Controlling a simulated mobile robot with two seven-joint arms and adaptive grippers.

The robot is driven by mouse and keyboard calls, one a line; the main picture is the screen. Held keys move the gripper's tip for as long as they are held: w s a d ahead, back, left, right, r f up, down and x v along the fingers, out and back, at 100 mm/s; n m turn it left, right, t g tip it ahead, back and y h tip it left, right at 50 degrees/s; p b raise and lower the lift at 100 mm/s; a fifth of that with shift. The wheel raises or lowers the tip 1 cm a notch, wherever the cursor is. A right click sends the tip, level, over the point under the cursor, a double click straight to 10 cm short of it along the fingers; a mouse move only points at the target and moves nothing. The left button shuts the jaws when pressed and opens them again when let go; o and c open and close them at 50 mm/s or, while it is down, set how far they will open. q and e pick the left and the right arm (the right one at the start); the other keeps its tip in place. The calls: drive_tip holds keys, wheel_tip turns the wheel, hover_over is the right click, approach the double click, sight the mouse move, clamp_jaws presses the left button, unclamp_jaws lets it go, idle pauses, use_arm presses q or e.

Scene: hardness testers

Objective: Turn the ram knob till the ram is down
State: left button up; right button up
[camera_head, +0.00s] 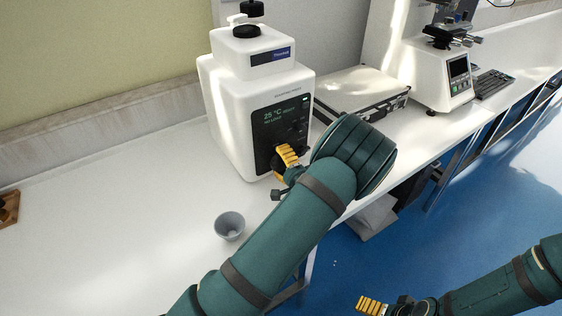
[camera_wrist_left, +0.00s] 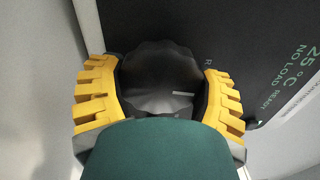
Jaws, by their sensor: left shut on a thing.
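The tester (camera_head: 226,98) is a white box with a dark front panel (camera_head: 272,118) whose display reads 25 °C and NO LOAD. A black ram knob (camera_wrist_left: 160,80) with a scalloped rim and a light mark shows in the left wrist view. My left gripper (camera_head: 286,158) has yellow fingers and is at the lower part of the panel. In the left wrist view its fingers (camera_wrist_left: 160,92) are closed on both sides of the knob. My own green part hides the knob's near side. My right gripper (camera_head: 372,306) is at the bottom right, away from the bench, with only some yellow finger showing.
A grey cup (camera_head: 229,226) stands on the white bench in front of the tester. A flat case (camera_head: 362,92) lies to the right of the tester. Another white machine (camera_head: 440,75) and a keyboard (camera_head: 492,84) are further right. The bench's left part is mostly clear.

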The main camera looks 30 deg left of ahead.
use_arm(q)
drive_tip(key=o, duration=1.2)
drive_tip(key=shift+c, duration=0.2)
drive_tip(key=v, duration=1.2)
drive_tip(key=shift+f, duration=0.1)
